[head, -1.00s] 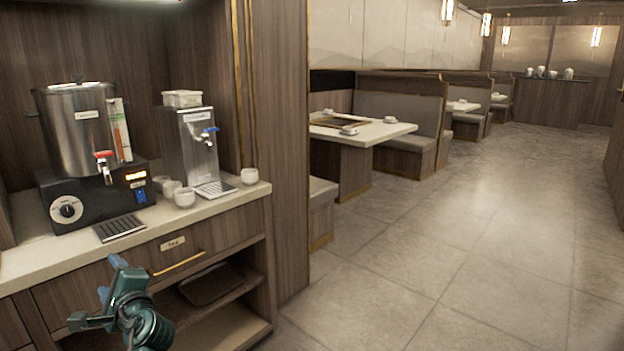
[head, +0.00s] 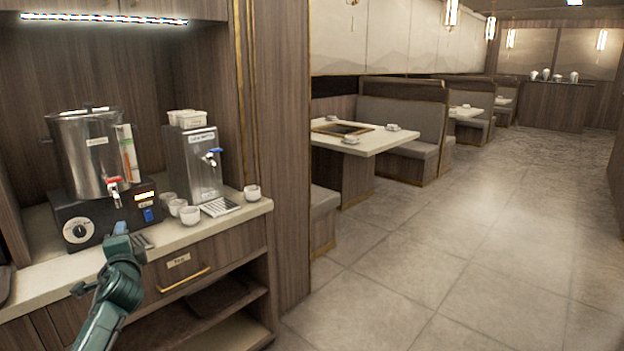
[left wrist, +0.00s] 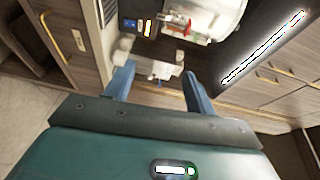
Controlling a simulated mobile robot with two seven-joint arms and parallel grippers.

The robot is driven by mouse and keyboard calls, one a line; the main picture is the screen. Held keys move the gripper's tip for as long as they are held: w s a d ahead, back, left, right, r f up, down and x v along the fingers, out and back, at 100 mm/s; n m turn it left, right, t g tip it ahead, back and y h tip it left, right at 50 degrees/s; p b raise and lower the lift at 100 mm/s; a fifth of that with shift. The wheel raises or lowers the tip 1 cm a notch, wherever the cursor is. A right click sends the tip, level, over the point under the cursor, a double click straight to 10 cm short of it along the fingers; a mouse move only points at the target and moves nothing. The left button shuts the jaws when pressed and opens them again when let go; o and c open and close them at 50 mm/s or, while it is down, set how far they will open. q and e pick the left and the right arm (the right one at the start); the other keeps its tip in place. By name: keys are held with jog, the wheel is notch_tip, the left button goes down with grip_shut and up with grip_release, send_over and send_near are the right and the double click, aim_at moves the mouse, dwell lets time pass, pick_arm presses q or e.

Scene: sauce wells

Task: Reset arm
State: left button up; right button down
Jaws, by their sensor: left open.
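My left gripper (head: 120,236) is raised in front of the drinks counter in the head view, and its arm comes up from the bottom left. In the left wrist view the two blue fingers (left wrist: 157,85) are spread apart with nothing between them. Beyond them show the steel urn and its black base, seen at an angle. The gripper is apart from the counter things. My right gripper is not in view.
The counter (head: 222,225) holds a steel urn (head: 88,155), a water dispenser (head: 190,165) and several white cups (head: 190,215). A drawer (head: 190,270) with a brass handle is below. Booths and tables (head: 365,140) stand further back. The tiled floor (head: 460,260) at right is clear.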

pick_arm(q)
jog(key=w+d+n+t+h, duration=0.2)
jog(key=d+n+h, duration=0.5)
jog(key=n, duration=0.2)
jog(key=s+d+f+m+g+h, duration=0.1)
jog(key=s+d+f+g+h, duration=0.1)
jog(key=s+d+f, duration=0.55)
jog(key=s+d+f+g+h, duration=0.1)
jog(key=s+d+f, duration=0.4)
jog(key=s+f, duration=0.6)
jog(key=s+d+f+g, duration=0.1)
jog(key=s+d+f, duration=0.1)
jog(key=s, duration=0.5)
jog(key=s+d+f+g+h, duration=0.1)
jog(key=s+d+f, duration=0.2)
jog(key=s, duration=0.4)
jog(key=s+d+f+g+h, duration=0.1)
jog(key=s+d+f, duration=0.2)
jog(key=s, duration=0.3)
jog(key=shift+s+d+f+n+g, duration=0.15)
jog(key=shift+s+d+n+g, duration=0.25)
jog(key=shift+d, duration=0.1)
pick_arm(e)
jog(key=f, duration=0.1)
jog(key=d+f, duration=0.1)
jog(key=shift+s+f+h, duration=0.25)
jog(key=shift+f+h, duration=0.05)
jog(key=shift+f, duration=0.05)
